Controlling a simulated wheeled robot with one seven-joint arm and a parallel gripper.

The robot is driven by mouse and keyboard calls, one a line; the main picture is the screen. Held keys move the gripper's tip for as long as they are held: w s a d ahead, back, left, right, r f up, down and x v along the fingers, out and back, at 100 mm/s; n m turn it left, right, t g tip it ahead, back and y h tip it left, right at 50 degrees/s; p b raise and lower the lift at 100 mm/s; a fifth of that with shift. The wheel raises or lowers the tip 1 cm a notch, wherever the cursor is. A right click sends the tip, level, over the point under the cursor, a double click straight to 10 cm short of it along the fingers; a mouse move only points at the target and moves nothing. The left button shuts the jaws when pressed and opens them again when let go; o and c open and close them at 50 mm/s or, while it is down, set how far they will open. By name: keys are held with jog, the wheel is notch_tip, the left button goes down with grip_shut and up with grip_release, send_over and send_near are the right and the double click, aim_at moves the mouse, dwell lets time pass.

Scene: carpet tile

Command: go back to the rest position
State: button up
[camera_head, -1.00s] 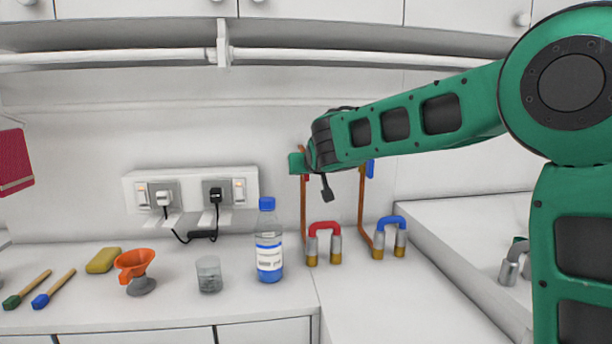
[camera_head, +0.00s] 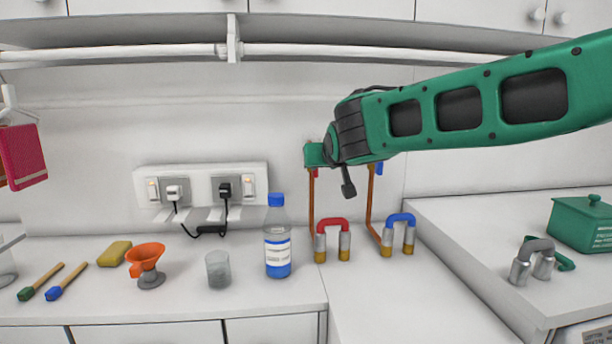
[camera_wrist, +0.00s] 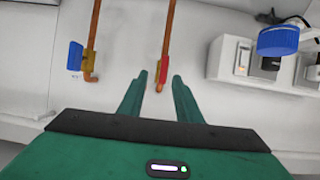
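My gripper (camera_head: 315,155) is at the end of my green arm, raised above the counter in front of the back wall. In the wrist view my gripper (camera_wrist: 158,90) has its two green fingers apart, with nothing held between them. Beyond the fingers, a copper pipe with a red handle (camera_wrist: 163,70) hangs against the wall. A second copper pipe with a blue handle (camera_wrist: 75,57) is to its left.
A blue-capped bottle (camera_head: 277,240), a glass (camera_head: 218,268) and an orange funnel (camera_head: 146,258) stand on the counter. Red (camera_head: 333,226) and blue (camera_head: 402,220) U-shaped fittings stand below the pipes. A green box (camera_head: 583,226) is at right. A rail (camera_head: 330,50) runs above.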

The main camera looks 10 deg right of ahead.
jog(key=s+d+f+m+g+h, duration=0.1)
jog(key=s+d+f+g, duration=0.1)
jog(key=s+d+f, duration=0.4)
jog(key=s+d+f+m+g+h, duration=0.1)
jog(key=s+d+f+g, duration=0.15)
jog(key=d, duration=0.65)
jog(key=s+d+f+m+g, duration=0.1)
jog(key=s+d+f, duration=0.3)
jog(key=s, duration=0.5)
jog(key=s+d+f+m+g, duration=0.1)
jog(key=s+d+f+g, duration=0.2)
jog(key=s, duration=0.6)
jog(key=s+d+f+m+g, duration=0.1)
jog(key=s+d+f, duration=0.3)
jog(key=s, duration=0.5)
jog(key=shift+d+f+g, duration=0.4)
jog(key=shift+f+g, duration=0.15)
jog(key=shift+g, duration=0.1)
jog(key=s+a+f+m+g+y, duration=0.1)
jog(key=s+f, duration=0.3)
jog(key=s, duration=0.7)
jog(key=shift+s+a+g+y, duration=0.3)
jog(key=shift+g+y, duration=0.4)
jog(key=shift+w+f, duration=0.2)
jog(key=shift+w, duration=0.45)
